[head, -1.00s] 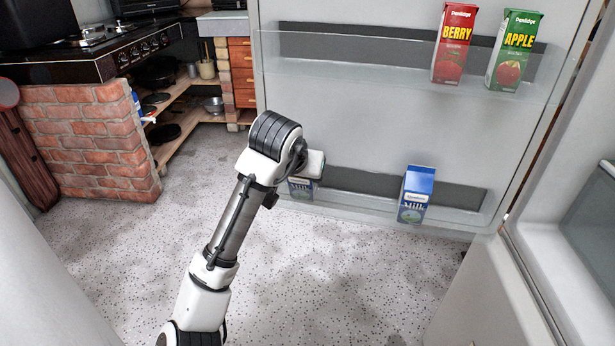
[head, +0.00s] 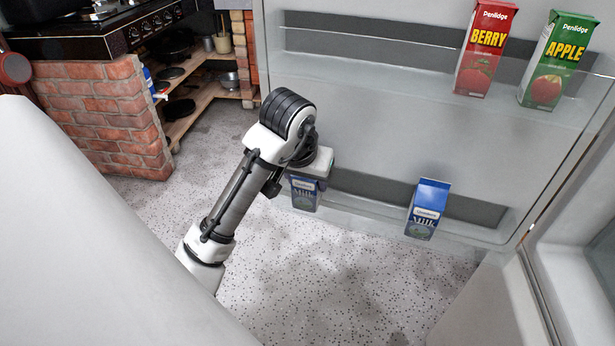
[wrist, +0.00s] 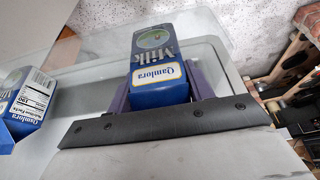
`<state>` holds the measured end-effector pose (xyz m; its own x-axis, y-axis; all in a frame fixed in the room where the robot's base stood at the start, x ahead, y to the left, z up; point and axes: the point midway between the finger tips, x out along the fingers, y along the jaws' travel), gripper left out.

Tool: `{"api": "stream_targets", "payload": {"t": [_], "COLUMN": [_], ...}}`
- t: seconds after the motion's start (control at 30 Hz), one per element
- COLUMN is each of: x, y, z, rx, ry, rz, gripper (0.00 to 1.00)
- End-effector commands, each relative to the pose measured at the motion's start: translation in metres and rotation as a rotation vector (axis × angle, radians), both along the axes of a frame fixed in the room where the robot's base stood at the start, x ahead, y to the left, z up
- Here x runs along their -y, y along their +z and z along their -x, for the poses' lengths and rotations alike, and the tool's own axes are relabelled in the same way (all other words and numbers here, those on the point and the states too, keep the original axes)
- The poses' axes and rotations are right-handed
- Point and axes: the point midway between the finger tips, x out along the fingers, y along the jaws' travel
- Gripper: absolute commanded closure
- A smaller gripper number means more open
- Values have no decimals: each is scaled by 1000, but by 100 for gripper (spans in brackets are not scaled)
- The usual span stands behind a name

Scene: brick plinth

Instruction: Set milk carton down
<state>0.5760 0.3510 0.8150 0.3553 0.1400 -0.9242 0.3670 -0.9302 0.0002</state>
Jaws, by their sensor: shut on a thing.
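A blue milk carton (head: 305,196) is in my gripper at the left part of the fridge door's lower shelf (head: 370,228). In the wrist view the carton (wrist: 155,50) sits between the two purple fingers of my gripper (wrist: 160,88), which is shut on it. Its lower end is behind the clear shelf front in the head view; I cannot tell whether it touches the shelf floor. A second blue milk carton (head: 428,210) stands on the same shelf to the right, apart from the held one. It also shows at the left of the wrist view (wrist: 27,105).
Red berry (head: 482,50) and green apple (head: 558,62) cartons stand on the upper door shelf. A brick plinth (head: 105,120) under a stove is at left. A large white surface (head: 90,240) fills the lower left. Space between the two milk cartons is free.

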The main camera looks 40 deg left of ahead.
Motion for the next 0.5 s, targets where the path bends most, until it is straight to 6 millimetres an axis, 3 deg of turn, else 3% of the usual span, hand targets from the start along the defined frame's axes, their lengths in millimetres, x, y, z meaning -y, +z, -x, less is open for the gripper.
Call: {"api": "stream_targets", "payload": {"t": [0.03, 0.2, 0.5], "x": [0, 0, 0], "y": [-2, -1, 2], "z": [0, 0, 0], "rx": [0, 0, 1], "ry": [0, 0, 0], "rz": [1, 0, -1], "gripper": [47, 26, 26]}}
